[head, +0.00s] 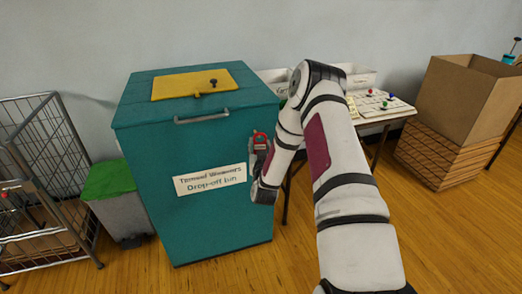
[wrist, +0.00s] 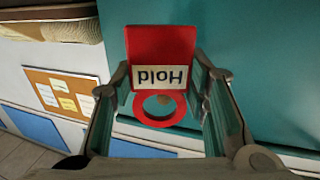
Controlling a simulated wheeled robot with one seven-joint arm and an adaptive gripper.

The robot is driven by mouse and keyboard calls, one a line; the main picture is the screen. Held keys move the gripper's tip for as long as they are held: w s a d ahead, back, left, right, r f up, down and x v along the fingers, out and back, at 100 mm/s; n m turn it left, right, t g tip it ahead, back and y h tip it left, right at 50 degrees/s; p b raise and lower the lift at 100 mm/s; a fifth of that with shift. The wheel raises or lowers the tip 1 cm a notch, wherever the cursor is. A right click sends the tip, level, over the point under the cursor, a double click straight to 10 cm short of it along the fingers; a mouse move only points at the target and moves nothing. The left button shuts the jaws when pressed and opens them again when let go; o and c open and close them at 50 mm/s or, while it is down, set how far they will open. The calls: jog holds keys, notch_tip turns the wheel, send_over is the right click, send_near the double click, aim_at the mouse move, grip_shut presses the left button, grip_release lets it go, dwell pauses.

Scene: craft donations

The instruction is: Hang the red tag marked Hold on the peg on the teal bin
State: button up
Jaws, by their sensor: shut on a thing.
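The teal bin (head: 150,115) stands at the centre left, with a sign reading Drop-off bin on its front. My gripper (head: 262,150) is at the right part of the bin's front, beside the sign. It is shut on the red tag (head: 259,136). In the wrist view the tag (wrist: 160,45) sits between the fingers (wrist: 164,84), its Hold label upside down and its ring toward the palm. A small brownish spot shows through the ring; I cannot tell what it is. No peg is clear on the bin's front; a dark knob (head: 213,82) stands on its yellow lid panel.
A bar handle (head: 202,117) crosses the bin's upper front. A grey bin with a green lid (head: 108,179) and a wire cart (head: 45,140) stand left. Behind my arm is a table (head: 393,114) with white boxes. A cardboard box (head: 462,95) stands right. Wood floor is open in front.

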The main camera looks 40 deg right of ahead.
jog(key=shift+w+d+f+b, duration=0.1)
jog(key=shift+w+d+b, duration=0.15)
jog(key=shift+w+b, duration=0.45)
jog(key=shift+w+d+f+b, duration=0.1)
jog(key=shift+w+d+b, duration=0.15)
jog(key=shift+w, duration=0.8)
jog(key=shift+w+f+b, duration=0.1)
jog(key=shift+w+b, duration=0.15)
jog(key=shift+b, duration=0.1)
jog(key=shift+c, duration=0.4)
jog(key=shift+w+d+f, duration=0.2)
jog(key=shift+f, duration=0.05)
jog(key=shift+c, duration=0.6)
grip_shut()
jog(key=shift+w+a, duration=0.15)
jog(key=shift+a, duration=0.1)
jog(key=shift+o, duration=1.8)
grip_release()
jog(key=shift+a+r, duration=0.1)
jog(key=shift+d, duration=0.2)
